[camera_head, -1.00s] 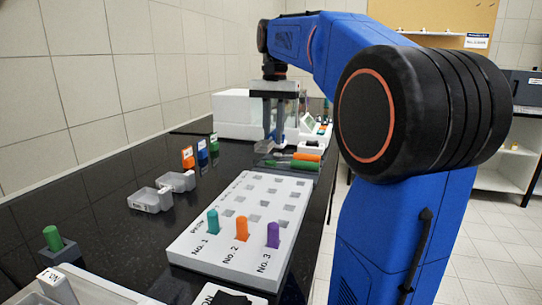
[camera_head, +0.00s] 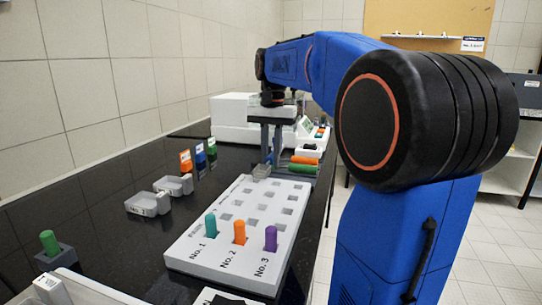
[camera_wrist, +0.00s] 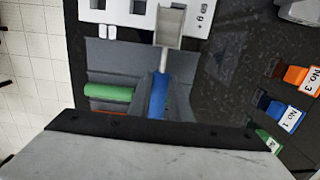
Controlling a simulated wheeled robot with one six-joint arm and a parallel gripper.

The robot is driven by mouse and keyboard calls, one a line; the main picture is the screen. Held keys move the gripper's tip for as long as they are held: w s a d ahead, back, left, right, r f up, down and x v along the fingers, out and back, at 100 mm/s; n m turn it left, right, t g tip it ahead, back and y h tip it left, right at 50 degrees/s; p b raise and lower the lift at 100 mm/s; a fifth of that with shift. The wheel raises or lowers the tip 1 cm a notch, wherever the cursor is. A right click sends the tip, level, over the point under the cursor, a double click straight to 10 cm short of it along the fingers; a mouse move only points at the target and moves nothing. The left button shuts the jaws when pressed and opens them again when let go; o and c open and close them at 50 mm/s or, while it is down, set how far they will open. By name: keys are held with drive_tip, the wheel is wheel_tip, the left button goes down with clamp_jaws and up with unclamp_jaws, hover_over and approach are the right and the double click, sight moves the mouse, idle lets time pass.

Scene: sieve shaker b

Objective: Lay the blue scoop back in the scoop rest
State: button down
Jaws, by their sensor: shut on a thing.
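My gripper (camera_head: 270,158) is shut on the blue scoop and points down behind the white numbered block. In the wrist view the scoop's blue handle (camera_wrist: 157,97) runs up to a pale grey scoop head (camera_wrist: 172,27); its near end is hidden by my gripper body. In the head view the grey head (camera_head: 262,169) shows just below the fingers. The grey scoop rest (camera_wrist: 120,60) lies beneath in the wrist view, with a green handle (camera_wrist: 110,92) and part of an orange handle (camera_wrist: 92,115) to the left. I cannot tell whether the blue scoop touches the rest.
The white block (camera_head: 235,220) with square holes holds teal, orange and purple pegs, close to the scoop head. Two clear trays (camera_head: 148,203) and several coloured labelled holders (camera_head: 198,157) stand to the left. A white machine (camera_head: 232,115) is behind. Black bench between is clear.

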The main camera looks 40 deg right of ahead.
sight(272, 154)
drive_tip(key=shift+f, duration=0.35)
drive_tip(key=c, duration=1.6)
unclamp_jaws()
drive_tip(key=r, duration=1.3)
drive_tip(key=shift+w+d+r, duration=0.1)
drive_tip(key=shift+w+d, duration=0.15)
drive_tip(key=shift+d, duration=0.1)
